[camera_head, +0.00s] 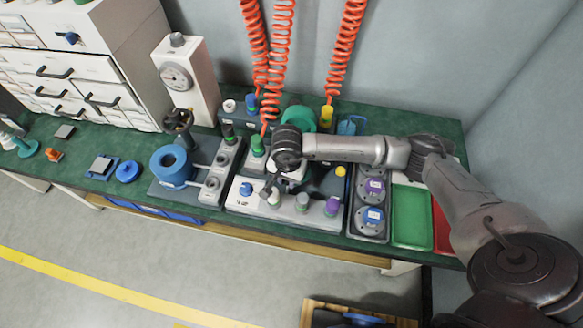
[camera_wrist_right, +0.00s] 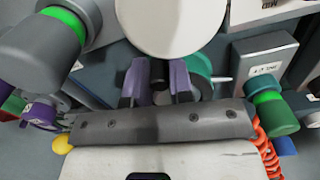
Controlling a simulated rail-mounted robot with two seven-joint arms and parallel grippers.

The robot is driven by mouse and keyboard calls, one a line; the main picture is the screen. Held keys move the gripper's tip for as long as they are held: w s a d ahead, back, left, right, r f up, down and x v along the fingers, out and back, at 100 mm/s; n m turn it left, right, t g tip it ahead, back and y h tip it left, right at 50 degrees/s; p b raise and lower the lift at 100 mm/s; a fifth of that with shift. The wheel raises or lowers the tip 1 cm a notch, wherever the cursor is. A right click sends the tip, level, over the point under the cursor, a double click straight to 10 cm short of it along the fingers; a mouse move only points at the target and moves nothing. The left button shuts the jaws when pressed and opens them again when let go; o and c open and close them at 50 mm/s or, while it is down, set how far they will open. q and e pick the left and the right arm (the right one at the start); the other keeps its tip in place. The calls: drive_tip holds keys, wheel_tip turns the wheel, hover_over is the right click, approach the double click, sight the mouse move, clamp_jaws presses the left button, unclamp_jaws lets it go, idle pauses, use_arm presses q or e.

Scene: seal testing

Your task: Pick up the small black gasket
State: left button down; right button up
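My right gripper (camera_head: 274,190) reaches in from the right and points down over the grey and white test fixture (camera_head: 279,211) in the middle of the bench. In the right wrist view, its two dark purple fingers (camera_wrist_right: 158,88) stand apart with a gap between them. A small dark shape (camera_wrist_right: 158,72) shows in that gap, below a large white round part (camera_wrist_right: 172,22). I cannot tell whether this shape is the small black gasket or part of the fixture. I cannot make out the gasket in the head view. My left gripper is not in view.
Coloured knobs, including a blue one (camera_head: 246,189) and a purple one (camera_head: 332,206), stand close around the gripper. A blue ring (camera_head: 171,165) is on the left. Green (camera_head: 411,216) and red trays are on the right. Red coiled hoses (camera_head: 345,50) hang behind.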

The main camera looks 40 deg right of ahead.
clamp_jaws()
